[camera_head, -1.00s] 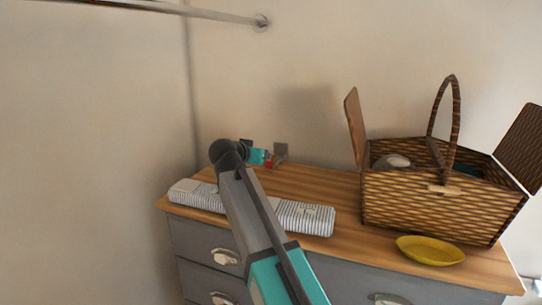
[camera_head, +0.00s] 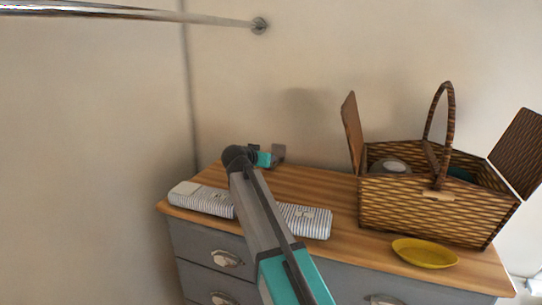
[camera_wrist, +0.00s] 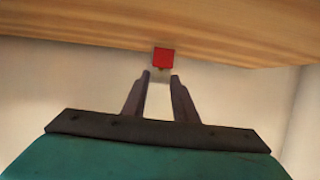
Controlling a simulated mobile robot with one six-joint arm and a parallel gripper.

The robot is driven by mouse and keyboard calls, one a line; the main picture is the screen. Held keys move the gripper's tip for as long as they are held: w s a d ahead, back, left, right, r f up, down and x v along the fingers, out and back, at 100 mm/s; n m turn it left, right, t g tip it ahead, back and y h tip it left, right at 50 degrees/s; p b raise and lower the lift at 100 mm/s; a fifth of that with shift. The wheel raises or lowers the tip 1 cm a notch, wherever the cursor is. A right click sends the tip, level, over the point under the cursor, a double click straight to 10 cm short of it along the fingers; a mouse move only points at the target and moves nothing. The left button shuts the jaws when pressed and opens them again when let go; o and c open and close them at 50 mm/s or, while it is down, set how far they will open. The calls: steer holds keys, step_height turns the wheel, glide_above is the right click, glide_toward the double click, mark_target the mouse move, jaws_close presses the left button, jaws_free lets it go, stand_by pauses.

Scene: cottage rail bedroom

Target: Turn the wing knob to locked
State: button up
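A small red block-like piece (camera_wrist: 163,58), which may be the wing knob, shows in the wrist view against the wood edge. It lies just beyond my fingertips, and I cannot tell its turn position. In the head view my gripper (camera_head: 266,151) is over the back left of the dresser top, near the wall. No red piece shows in that view now; my arm and gripper cover that area.
The wooden dresser top (camera_head: 315,183) carries a striped cloth bundle (camera_head: 305,221) under my arm's line, a yellow dish (camera_head: 425,253) and an open wicker basket (camera_head: 420,208) at right. A metal rail (camera_head: 150,14) crosses the upper left. Wood between bundle and basket is clear.

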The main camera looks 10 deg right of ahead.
steer(key=p+x, duration=0.2)
steer(key=x, duration=0.3)
steer(key=shift+w+d, duration=0.15)
steer(key=shift+w, duration=0.2)
steer(key=shift+w+d+f+p, duration=0.3)
steer(key=shift+w+f+p, duration=0.05)
steer(key=shift+w, duration=0.1)
jaws_close()
